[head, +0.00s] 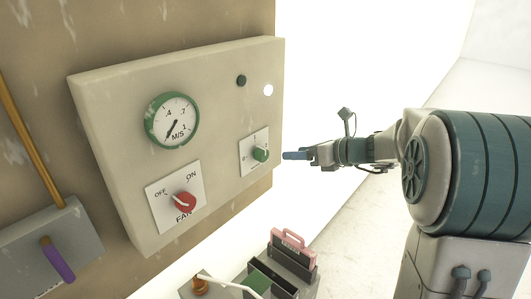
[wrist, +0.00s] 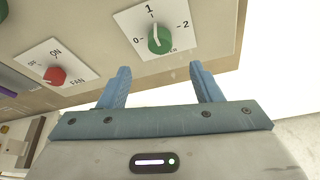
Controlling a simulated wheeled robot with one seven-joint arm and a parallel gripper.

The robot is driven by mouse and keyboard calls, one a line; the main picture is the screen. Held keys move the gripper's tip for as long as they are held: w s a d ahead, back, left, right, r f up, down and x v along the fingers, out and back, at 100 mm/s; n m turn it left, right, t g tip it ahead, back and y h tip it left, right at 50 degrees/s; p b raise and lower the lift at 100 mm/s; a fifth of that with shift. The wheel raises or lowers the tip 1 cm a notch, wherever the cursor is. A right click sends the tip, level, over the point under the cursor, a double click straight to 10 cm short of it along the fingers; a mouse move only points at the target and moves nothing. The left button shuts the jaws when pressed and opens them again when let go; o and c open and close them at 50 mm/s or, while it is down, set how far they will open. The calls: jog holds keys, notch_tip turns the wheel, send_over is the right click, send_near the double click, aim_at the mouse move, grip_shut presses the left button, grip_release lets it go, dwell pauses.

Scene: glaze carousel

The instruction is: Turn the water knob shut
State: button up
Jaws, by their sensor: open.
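The green water knob (head: 261,154) sits on a white dial plate at the lower right of the beige panel. In the wrist view the knob (wrist: 160,40) has the marks 0, 1 and 2 around it, and its white pointer line points roughly at 1. The word under it is partly hidden by the knob. My gripper (head: 292,155) is just right of the knob in the head view, apart from it. In the wrist view its two blue fingers (wrist: 160,69) are spread and empty, with the knob ahead beyond the gap between them.
A red fan knob (head: 184,202) is lower left on the panel (head: 110,110), below a green-rimmed gauge (head: 172,120). A dark lamp (head: 241,80) and a lit white lamp (head: 268,90) are above. A purple-handled lever (head: 58,260) is far left. A pink-handled item (head: 292,248) stands below.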

aim_at(266, 154)
jog(key=p+x, duration=0.1)
jog(key=x, duration=1.1)
jog(key=shift+p, duration=0.35)
jog(key=c, duration=1)
